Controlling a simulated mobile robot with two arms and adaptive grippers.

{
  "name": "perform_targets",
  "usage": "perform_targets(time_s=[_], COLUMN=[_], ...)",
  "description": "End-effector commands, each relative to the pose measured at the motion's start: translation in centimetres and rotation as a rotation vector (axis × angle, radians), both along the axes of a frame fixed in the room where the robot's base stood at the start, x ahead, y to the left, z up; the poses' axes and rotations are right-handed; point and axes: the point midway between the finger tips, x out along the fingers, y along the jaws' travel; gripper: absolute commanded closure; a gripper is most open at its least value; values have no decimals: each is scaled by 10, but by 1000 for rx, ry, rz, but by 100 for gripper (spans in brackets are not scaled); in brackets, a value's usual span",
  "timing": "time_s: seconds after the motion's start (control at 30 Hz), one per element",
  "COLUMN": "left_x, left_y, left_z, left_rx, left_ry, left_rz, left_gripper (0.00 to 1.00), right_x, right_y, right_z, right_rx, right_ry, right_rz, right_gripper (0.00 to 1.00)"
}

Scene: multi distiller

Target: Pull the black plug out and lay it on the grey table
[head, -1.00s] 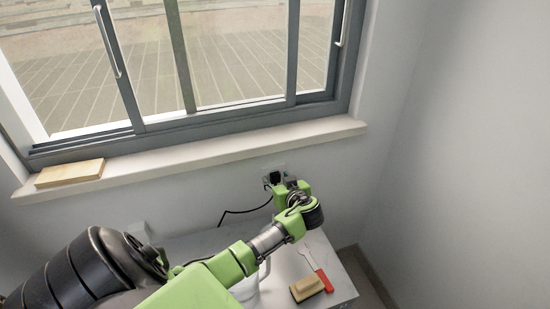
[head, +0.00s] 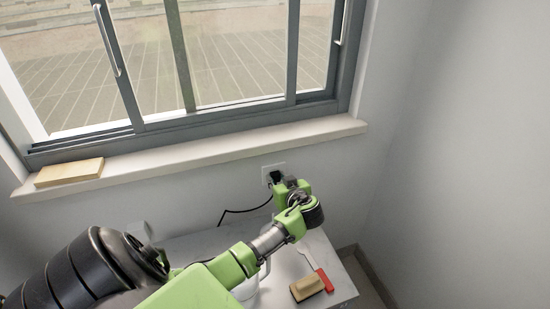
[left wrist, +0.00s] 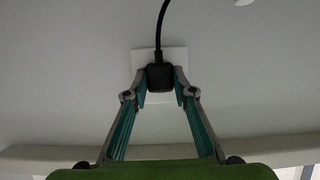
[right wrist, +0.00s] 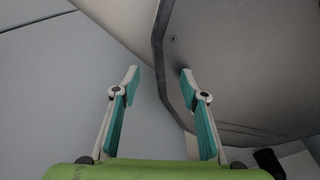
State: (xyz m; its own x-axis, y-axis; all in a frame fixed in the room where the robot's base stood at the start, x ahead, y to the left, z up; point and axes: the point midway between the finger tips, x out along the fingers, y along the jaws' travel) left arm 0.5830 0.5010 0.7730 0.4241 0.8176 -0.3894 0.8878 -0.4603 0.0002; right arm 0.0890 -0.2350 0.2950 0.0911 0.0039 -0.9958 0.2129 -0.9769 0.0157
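The black plug (left wrist: 160,77) is at the white wall socket (left wrist: 140,62), with its cable running up in the left wrist view. In the head view the plug (head: 274,177) sits low on the socket plate (head: 266,169), partly hidden by my left gripper. My left gripper (left wrist: 161,84) has a fingertip against each side of the plug and is shut on it. The plug's prongs are hidden. The grey table (head: 335,277) is below my left arm. My right gripper (right wrist: 156,78) is open and empty, away from the plug.
A red-handled wrench (head: 319,272) and a wooden-backed brush or block (head: 306,288) lie on the table's right part. A clear vessel (head: 246,288) is partly hidden by my arm. A wooden block (head: 69,172) lies on the window sill (head: 190,154).

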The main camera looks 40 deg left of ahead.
Motion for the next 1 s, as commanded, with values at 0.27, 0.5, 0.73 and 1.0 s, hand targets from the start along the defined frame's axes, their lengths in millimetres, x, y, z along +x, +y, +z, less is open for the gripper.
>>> perform_targets(time_s=[0.27, 0.5, 0.73, 1.0], left_x=[-1, -5, -9, -14], left_y=[-1, -10, -18, -28], left_z=[0, 0, 1, 0], left_rx=[0, -1, 0, -1], left_ry=[0, 0, 0, 0], left_rz=[0, 0, 1, 0], left_gripper=[100, 100, 100, 100], right_x=[0, 0, 0, 0], right_y=[0, 0, 0, 0], right_z=[0, 3, 4, 6], right_rx=[0, 0, 0, 0], right_ry=[0, 0, 0, 0], right_rz=[0, 0, 0, 0], right_gripper=[60, 60, 60, 60])
